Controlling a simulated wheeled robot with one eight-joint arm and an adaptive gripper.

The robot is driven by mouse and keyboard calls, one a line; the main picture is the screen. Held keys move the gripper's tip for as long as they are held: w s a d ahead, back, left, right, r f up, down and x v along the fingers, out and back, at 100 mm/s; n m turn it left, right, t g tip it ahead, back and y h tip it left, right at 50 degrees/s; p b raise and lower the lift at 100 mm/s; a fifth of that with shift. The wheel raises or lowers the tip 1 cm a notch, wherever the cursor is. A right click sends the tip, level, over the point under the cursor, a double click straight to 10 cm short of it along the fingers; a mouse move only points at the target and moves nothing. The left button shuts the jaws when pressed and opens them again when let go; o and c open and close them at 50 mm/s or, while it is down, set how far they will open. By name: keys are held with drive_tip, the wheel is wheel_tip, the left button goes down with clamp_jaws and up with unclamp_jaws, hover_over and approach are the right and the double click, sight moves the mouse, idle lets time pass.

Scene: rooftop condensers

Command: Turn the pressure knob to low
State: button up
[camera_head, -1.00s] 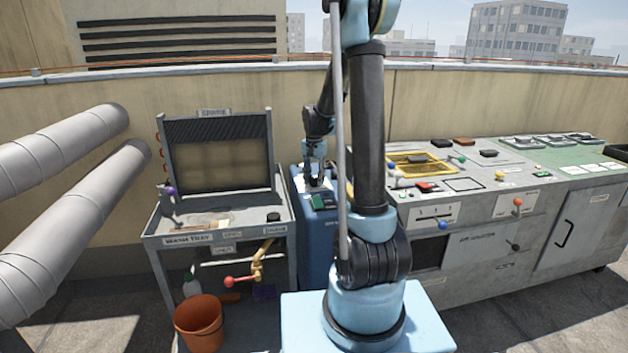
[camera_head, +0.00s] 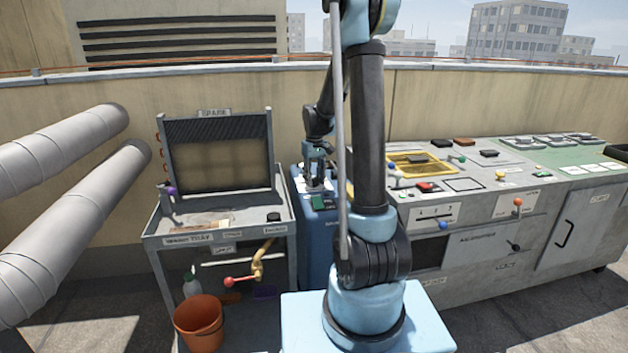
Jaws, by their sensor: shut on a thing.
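A blue unit (camera_head: 318,232) stands between the wash tray stand and the grey bench. Its top has a pale plate and a green part (camera_head: 322,202) at the front. My gripper (camera_head: 316,186) points down onto the pale plate of this unit. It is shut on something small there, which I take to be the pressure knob. The knob is hidden by the fingers, and its pointer and markings are too small to read.
The wash tray stand (camera_head: 200,239) with its upright panel is on the left. An orange bucket (camera_head: 199,322) stands below it. The grey bench (camera_head: 480,262), with several levers and buttons, is on the right. Large pipes (camera_head: 75,215) run at far left.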

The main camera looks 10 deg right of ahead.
sight(314, 179)
drive_tip(key=n, duration=0.5)
drive_tip(key=shift+w, duration=0.1)
drive_tip(key=shift+n, duration=0.3)
idle(0.4)
drive_tip(key=o, duration=1.1)
drive_tip(key=shift+c, duration=0.2)
wheel_tip(314, 179, up, 12)
